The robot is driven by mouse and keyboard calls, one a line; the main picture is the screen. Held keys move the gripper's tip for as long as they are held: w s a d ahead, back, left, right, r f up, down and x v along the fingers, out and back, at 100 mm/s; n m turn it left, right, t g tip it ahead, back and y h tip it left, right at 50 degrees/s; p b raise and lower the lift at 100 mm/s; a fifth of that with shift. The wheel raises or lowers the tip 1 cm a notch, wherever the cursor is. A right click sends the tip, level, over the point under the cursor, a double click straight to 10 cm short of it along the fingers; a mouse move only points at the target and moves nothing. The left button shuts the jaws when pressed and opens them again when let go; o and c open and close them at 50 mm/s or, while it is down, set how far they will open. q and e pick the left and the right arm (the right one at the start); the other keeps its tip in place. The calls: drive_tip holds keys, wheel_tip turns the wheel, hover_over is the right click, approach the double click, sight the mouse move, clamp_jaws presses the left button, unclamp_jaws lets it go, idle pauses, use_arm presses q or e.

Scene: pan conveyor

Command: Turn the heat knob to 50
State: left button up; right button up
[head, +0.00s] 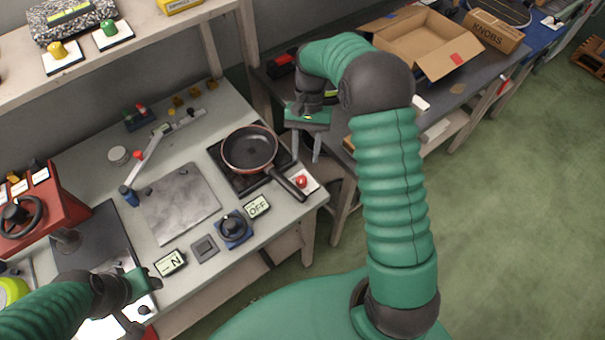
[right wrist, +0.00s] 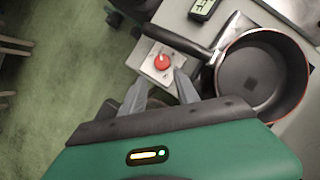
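A black dial knob on a blue base (head: 233,227) sits near the table's front edge, beside a small display reading OFF (head: 256,206). A red round knob on a white plate (head: 301,182) sits at the table's right corner; it also shows in the right wrist view (right wrist: 161,62). I cannot tell which is the heat knob. My right gripper (head: 306,152) is open and empty; its fingers point toward the red knob's side in the right wrist view (right wrist: 160,80), apart from it. My left gripper (head: 143,302) is at the lower left; its fingers are unclear.
A frying pan (head: 249,148) stands on a dark burner, its handle reaching toward the red knob. A metal plate (head: 180,204), a grey switch (head: 205,249) and another display (head: 171,263) lie left of the dial. An open cardboard box (head: 428,42) stands on the back table.

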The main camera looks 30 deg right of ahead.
sight(301, 179)
drive_tip(key=x, duration=0.3)
drive_tip(key=a+x, duration=0.1)
drive_tip(key=x, duration=0.3)
drive_tip(key=shift+s+a+r, duration=0.15)
drive_tip(key=shift+a, duration=0.1)
drive_tip(key=shift+d, duration=0.5)
drive_tip(key=c, duration=0.3)
drive_tip(key=shift+a, duration=0.25)
clamp_jaws()
